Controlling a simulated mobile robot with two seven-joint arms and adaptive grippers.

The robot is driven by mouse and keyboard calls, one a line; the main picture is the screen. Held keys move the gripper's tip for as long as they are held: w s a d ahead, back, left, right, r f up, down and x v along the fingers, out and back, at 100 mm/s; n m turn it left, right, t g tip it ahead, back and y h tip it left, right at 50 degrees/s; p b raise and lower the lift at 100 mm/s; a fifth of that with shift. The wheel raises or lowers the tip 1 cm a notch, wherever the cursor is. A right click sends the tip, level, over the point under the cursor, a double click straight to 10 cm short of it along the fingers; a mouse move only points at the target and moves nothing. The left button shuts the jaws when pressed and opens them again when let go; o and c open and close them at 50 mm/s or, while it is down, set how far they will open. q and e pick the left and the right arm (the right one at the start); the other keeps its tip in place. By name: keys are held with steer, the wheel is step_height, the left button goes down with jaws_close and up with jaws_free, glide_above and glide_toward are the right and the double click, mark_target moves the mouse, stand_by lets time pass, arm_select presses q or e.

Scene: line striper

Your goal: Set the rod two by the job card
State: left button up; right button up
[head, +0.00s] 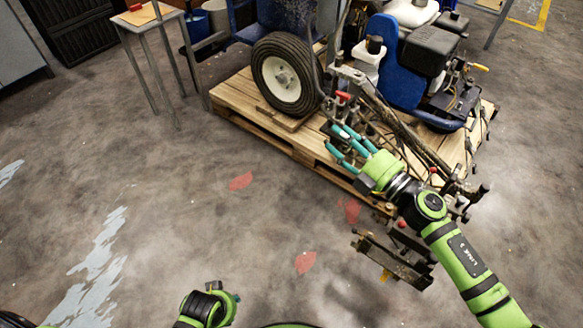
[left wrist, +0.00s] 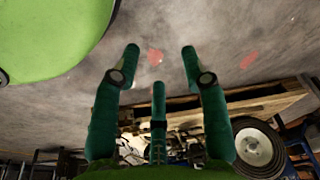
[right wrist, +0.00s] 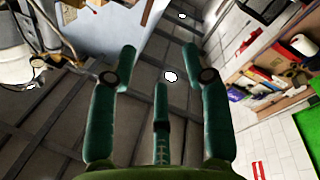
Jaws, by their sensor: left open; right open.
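A blue line striper machine (head: 402,75) stands on a wooden pallet (head: 285,134), with a black tyre on a white wheel (head: 284,75) at its left. A metal rod (head: 412,136) runs along the machine's front side; I cannot tell if it is rod two. A red knob (head: 343,96) sits above my right gripper (head: 345,140), which is open with teal fingers beside the machine's front frame. Nothing shows between its fingers in the right wrist view (right wrist: 158,80). My left gripper (left wrist: 160,70) is open and empty in the left wrist view. A possible job card (head: 147,12) lies on the small table, unreadable.
The small grey-legged table (head: 163,17) stands at the back left, near a blue bucket (head: 198,24). A dark bracket assembly (head: 393,260) juts out low at the right. The concrete floor at left and centre is clear, with red patches (head: 306,262).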

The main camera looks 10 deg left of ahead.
steer(key=s+f+n+g+h+b, duration=0.2)
steer(key=s+f+n+g, duration=0.35)
steer(key=n+g, duration=0.55)
steer(key=d+f+h, duration=0.1)
steer(key=d+h, duration=0.3)
steer(key=d, duration=0.4)
steer(key=d+f+m+g+h+b, duration=0.1)
steer(key=d+h, duration=0.3)
steer(key=d, duration=0.4)
steer(key=d+f+h+b, duration=0.1)
steer(key=d+h, duration=0.3)
steer(key=d, duration=0.5)
steer(key=shift+w+m+g, duration=0.1)
steer(key=shift+m+g, duration=0.3)
steer(key=shift+d+f, duration=0.1)
steer(key=shift+f, duration=0.15)
step_height(320, 180, down, 6)
steer(key=shift+f+b, duration=0.1)
steer(key=shift+b, duration=0.55)
arm_select(q)
steer(key=shift+w+f, duration=0.5)
steer(key=shift+f, duration=0.15)
arm_select(e)
jaws_close()
